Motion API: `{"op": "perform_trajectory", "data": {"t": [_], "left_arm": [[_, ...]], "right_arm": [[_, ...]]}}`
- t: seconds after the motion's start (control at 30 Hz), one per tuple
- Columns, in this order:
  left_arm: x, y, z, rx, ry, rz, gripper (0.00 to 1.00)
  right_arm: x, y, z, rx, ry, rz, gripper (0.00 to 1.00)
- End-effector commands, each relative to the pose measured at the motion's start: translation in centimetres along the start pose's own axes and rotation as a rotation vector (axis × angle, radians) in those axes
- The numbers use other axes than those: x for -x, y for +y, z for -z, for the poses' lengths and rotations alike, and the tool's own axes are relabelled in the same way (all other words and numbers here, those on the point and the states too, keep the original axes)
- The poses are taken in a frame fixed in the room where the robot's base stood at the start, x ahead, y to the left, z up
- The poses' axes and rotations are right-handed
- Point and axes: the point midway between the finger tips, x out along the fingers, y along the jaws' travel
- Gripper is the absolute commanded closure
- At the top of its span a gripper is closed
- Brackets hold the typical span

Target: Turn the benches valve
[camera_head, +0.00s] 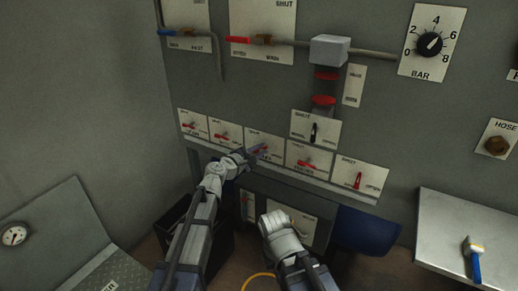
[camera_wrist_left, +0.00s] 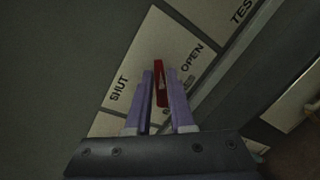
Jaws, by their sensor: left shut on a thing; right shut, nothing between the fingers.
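A row of several small red lever valves on white SHUT/OPEN plates runs along the lower edge of the grey wall panel. My left gripper (camera_head: 256,152) is at the middle plate (camera_head: 262,140), shut on its red valve handle (camera_wrist_left: 161,82). In the left wrist view the handle stands between the purple fingers (camera_wrist_left: 160,98), between the words SHUT (camera_wrist_left: 119,88) and OPEN (camera_wrist_left: 192,58). The valve's name is too small or covered to read. My right gripper (camera_head: 270,217) is low in front of the panel, shut and empty; its fingertips are hard to make out.
Neighbouring red levers (camera_head: 222,136) and (camera_head: 307,164) sit close on either side. A grey pipe (camera_head: 370,53) and a pressure dial (camera_head: 430,44) are higher up. A metal shelf (camera_head: 440,225) with a brush (camera_head: 474,255) is at right. A dark bin and a blue seat are below.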

Motion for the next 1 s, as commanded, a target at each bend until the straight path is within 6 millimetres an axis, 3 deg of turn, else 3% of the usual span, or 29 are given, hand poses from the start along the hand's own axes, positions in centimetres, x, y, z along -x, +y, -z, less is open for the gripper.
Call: {"op": "perform_trajectory", "data": {"t": [0.5,1.0], "left_arm": [[-0.04,-0.81,-0.05,-0.443,0.087,0.003,1.0],[-0.09,-1.07,0.03,-0.648,0.126,0.004,1.0]], "right_arm": [[0.25,0.01,-0.01,0.0,0.0,0.001,1.0],[0.12,0.0,-0.01,0.0,0.0,0.0,1.0]]}}
